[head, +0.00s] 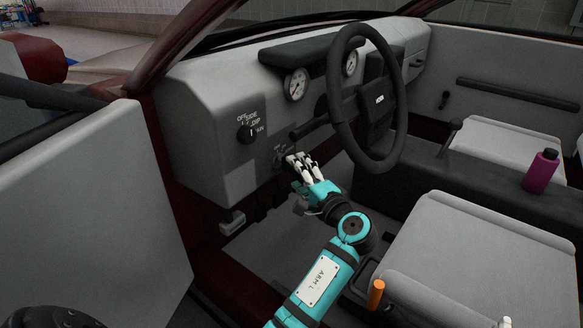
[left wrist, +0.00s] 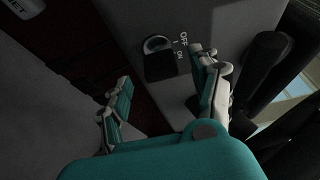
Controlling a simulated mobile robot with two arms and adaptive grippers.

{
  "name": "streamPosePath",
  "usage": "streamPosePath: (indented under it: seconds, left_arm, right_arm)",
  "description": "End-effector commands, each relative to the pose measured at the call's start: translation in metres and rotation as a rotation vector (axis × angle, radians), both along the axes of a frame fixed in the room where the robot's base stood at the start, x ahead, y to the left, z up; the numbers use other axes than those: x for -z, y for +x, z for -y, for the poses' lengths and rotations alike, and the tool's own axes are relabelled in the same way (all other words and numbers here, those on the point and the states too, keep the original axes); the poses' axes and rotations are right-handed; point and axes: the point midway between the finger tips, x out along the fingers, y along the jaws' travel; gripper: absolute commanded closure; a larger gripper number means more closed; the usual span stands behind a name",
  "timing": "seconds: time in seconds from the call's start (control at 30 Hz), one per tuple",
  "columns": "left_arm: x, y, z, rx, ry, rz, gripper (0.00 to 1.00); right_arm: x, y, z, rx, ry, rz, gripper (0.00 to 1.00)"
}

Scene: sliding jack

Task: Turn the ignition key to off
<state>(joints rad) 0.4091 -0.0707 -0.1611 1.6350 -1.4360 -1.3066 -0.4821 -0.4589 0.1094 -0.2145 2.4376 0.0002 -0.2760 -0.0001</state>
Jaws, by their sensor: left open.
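The ignition (head: 278,157) sits low on the grey dashboard, left of the steering wheel. In the left wrist view it is a dark block with a rounded grey key part (left wrist: 158,45), beside white OFF and ON labels. I cannot tell for sure which label the key points to. My left gripper (head: 297,162) is just in front of it, partly covering that area in the head view. In the left wrist view the left gripper (left wrist: 165,78) has its fingers spread apart, with the ignition beyond the gap between them. Nothing is held.
The steering wheel (head: 368,98) and a dark stalk (head: 308,128) stand close right of the gripper. A rotary light knob (head: 247,134) is up-left on the dash. An orange-topped lever (head: 376,294) rises beside the seat (head: 480,250). A purple bottle (head: 541,171) stands on the console.

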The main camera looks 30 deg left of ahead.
Motion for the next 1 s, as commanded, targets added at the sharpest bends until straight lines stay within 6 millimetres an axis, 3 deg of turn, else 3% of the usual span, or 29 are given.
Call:
streamPosePath:
  seconds: [0.23, 0.77, 0.87, 0.97, 1.0]
  left_arm:
    - [0.001, -0.013, 0.025, 0.0, -0.001, 0.0, 0.37]
    - [0.001, -0.014, 0.026, -0.001, -0.001, 0.0, 0.37]
    - [0.013, -0.019, 0.024, 0.003, -0.033, -0.006, 0.37]
    - [0.048, -0.035, 0.017, 0.02, -0.143, -0.014, 0.37]
    - [0.069, -0.046, 0.015, 0.03, -0.213, -0.019, 0.37]
  right_arm:
    - [0.0, 0.0, 0.0, 0.0, 0.0, 0.001, 0.6]
    - [0.0, 0.0, 0.0, 0.0, 0.0, 0.001, 0.6]
    - [0.007, 0.0, 0.001, 0.002, -0.008, -0.029, 0.6]
    - [0.028, -0.001, 0.003, 0.007, -0.032, -0.122, 0.6]
    - [0.041, -0.002, 0.005, 0.012, -0.047, -0.182, 0.6]
